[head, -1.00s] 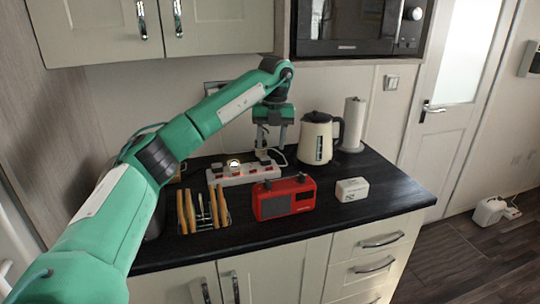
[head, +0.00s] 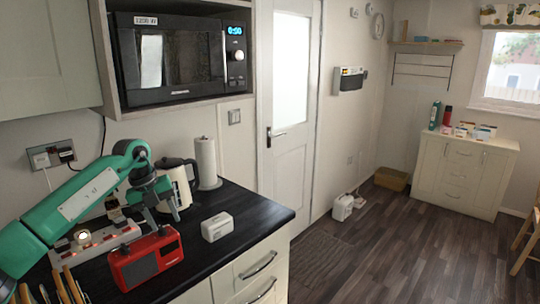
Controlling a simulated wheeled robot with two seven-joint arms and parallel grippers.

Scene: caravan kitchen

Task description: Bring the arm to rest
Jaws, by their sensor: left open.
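My left arm, green with dark joints, comes in from the left over the black worktop (head: 262,205). My left gripper (head: 163,219) points down, open, with nothing visible between its fingers. In the picture it overlaps the cream kettle (head: 182,186) and is just above the red radio (head: 146,258); I cannot tell the exact gap. A white power strip (head: 96,241) with a lit switch lies to its left, partly hidden by the arm. My right gripper is out of view.
A small white box (head: 217,227) stands right of the radio. A paper towel roll (head: 207,163) stands behind. A toast rack (head: 62,289) is at the lower left. A microwave (head: 180,60) hangs above. The floor (head: 385,245) at right is mostly clear.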

